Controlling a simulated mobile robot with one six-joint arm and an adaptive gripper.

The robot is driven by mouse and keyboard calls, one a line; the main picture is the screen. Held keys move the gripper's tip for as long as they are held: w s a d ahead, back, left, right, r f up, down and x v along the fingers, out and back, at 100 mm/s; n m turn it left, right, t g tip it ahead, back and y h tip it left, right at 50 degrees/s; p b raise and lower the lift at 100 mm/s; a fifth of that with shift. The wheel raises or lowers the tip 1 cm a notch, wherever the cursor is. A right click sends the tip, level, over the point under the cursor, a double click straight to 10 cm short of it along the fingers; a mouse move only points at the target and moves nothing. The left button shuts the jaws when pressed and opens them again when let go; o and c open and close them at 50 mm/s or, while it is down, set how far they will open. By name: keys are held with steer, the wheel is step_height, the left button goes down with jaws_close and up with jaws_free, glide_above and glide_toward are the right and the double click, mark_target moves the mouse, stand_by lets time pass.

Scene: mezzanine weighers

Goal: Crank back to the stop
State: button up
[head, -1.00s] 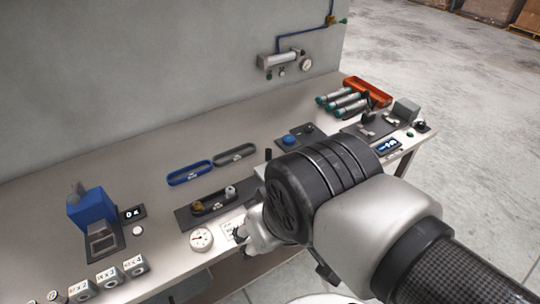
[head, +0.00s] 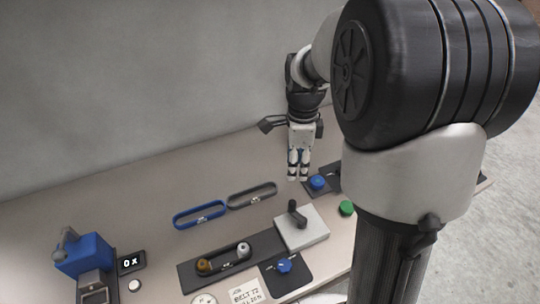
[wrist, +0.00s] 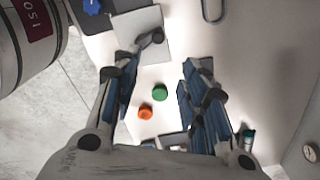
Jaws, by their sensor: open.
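The crank (head: 297,212) is a dark handle on a pale square plate (head: 312,238), right of the black pulley board. In the wrist view, the crank (wrist: 151,39) lies across its plate (wrist: 140,22), near the left fingertip. My gripper (head: 298,174) points down over the bench behind the crank, apart from it. The crank's stop cannot be made out.
Green button (head: 346,207) and orange button (wrist: 146,112) stand near the crank. A blue knob (head: 284,265) sits on a black plate in front. The pulley board (head: 192,278), blue belt (head: 186,221) and grey belt (head: 238,203) lie left. A blue machine (head: 82,255) stands far left.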

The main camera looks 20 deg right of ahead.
mark_target(293, 202)
steer(key=f+b, duration=0.2)
steer(key=f, duration=0.6)
steer(key=f+b, duration=0.3)
steer(key=f, duration=0.6)
steer(key=shift+s+a+f, duration=0.1)
steer(key=shift+s+f, duration=0.05)
steer(key=shift+s, duration=0.05)
steer(key=shift+c, duration=0.5)
jaws_close()
